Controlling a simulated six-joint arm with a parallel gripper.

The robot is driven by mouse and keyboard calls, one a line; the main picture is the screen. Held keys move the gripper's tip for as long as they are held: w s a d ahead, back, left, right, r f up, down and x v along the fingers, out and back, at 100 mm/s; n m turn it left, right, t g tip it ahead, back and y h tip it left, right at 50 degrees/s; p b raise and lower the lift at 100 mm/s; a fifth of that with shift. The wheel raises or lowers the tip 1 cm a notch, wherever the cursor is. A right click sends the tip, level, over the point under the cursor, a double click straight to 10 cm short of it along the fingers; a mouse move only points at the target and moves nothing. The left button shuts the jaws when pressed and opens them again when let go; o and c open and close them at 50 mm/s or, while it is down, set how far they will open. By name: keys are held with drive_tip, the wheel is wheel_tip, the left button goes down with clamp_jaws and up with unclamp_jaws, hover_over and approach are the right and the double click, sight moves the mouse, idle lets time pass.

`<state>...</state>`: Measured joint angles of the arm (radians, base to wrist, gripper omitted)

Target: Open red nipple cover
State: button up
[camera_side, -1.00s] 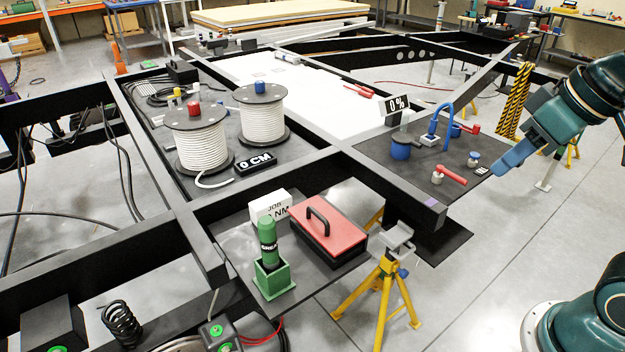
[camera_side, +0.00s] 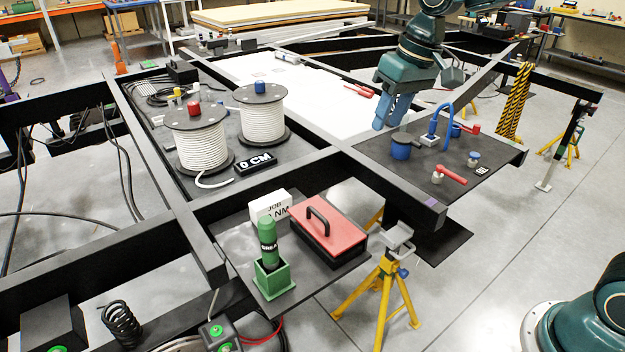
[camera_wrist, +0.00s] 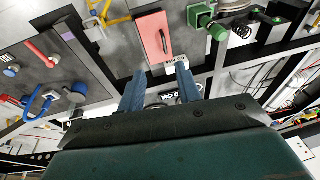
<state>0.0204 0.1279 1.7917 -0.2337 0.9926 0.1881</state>
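A small red lever-like part (camera_side: 452,174) lies beside a pale fitting (camera_side: 437,178) on the dark board (camera_side: 500,178) at right; it may be the red nipple cover. It also shows at the left of the wrist view (camera_wrist: 54,61). A second red part (camera_side: 472,129) is farther back, by a blue cylinder; I cannot tell which is the cover. My gripper (camera_side: 384,124) has blue fingers and hangs above the board's left corner, left of both red parts. In the wrist view my gripper (camera_wrist: 160,80) has its fingers apart with nothing between them.
A blue pot (camera_side: 401,150) and blue curved hose (camera_side: 437,125) stand close to my gripper. A black frame beam (camera_side: 375,180) runs along the board's front left. A red-lidded toolbox (camera_side: 330,226), green grease tube (camera_side: 268,240) and white cable spools (camera_side: 201,147) stand farther left.

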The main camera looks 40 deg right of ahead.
drive_tip(key=w+f+g, duration=0.1)
drive_tip(key=w+f, duration=0.6)
drive_tip(key=w, duration=0.2)
drive_tip(key=g, duration=0.1)
hover_over(318, 213)
drive_tip(key=d, duration=0.3)
wheel_tip(318, 213, down, 9)
drive_tip(key=shift+w+d+f+y, duration=0.1)
drive_tip(key=shift+f+y, duration=0.1)
drive_tip(key=shift+y, duration=0.2)
drive_tip(key=shift+f, duration=0.1)
drive_tip(key=a+f, duration=0.1)
drive_tip(key=f, duration=0.8)
drive_tip(key=a+f, duration=0.1)
drive_tip(key=f, duration=0.3)
drive_tip(key=shift+a+f, duration=0.15)
drive_tip(key=shift+a, duration=0.2)
clamp_jaws()
